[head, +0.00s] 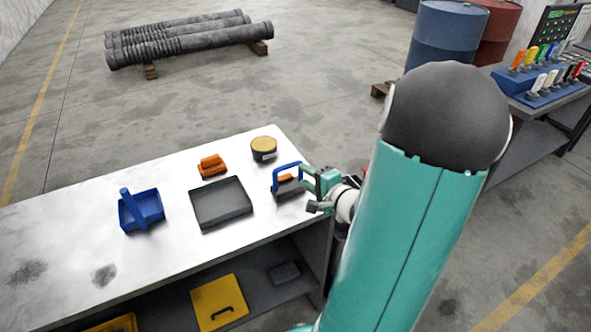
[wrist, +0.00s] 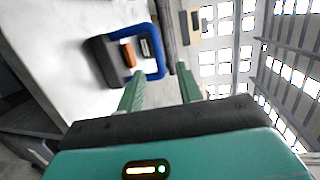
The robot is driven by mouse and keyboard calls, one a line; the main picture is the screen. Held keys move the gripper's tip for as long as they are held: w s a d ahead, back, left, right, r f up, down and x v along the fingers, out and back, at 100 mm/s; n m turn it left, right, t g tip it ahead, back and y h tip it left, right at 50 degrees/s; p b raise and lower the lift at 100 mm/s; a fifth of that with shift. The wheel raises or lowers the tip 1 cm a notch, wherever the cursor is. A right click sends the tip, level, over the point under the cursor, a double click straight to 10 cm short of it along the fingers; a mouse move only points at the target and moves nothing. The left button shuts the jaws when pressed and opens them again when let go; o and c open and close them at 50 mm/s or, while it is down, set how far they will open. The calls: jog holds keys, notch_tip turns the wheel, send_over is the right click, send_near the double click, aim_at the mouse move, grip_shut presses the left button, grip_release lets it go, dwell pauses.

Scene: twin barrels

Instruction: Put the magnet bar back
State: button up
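A dark block with a blue loop handle and an orange part on it, which looks like the magnet bar (head: 287,190), stands near the table's right end. In the wrist view the magnet bar (wrist: 98,62) shows at upper left, with the handle's near corner lying in the picture between my fingertips. My gripper (head: 314,193) is just right of it in the head view. In the wrist view my gripper (wrist: 160,78) has its two fingers spread apart, with nothing clamped between them. I cannot tell whether a finger touches the handle.
A shallow dark tray (head: 222,218), a blue bin with a handle (head: 141,210), an orange tool (head: 212,166) and a round yellow-topped tin (head: 264,149) stand on the pale table (head: 60,230). A yellow case (head: 218,303) lies on the shelf below. The table's left part is bare.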

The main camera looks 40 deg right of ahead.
jog(key=s+a+r+n+g+y, duration=0.1)
jog(key=a+r+n+g+y, duration=0.2)
jog(key=a, duration=0.6)
jog(key=a+n+g+y, duration=0.3)
jog(key=a+n, duration=0.2)
jog(key=a, duration=0.3)
jog(key=s+a+r+n+g+y, duration=0.1)
jog(key=a+r+n+g+y, duration=0.2)
jog(key=a, duration=0.6)
jog(key=s+a+r+n+g+h, duration=0.1)
jog(key=s+a+r+n+h, duration=0.3)
jog(key=s+r+n+h, duration=0.2)
jog(key=r+n+h, duration=0.1)
jog(key=n, duration=0.1)
jog(key=shift+a+r+n, duration=0.2)
jog(key=shift+r+n, duration=0.05)
jog(key=shift+n, duration=0.05)
jog(key=shift+s+d, duration=0.1)
jog(key=shift+d, duration=0.05)
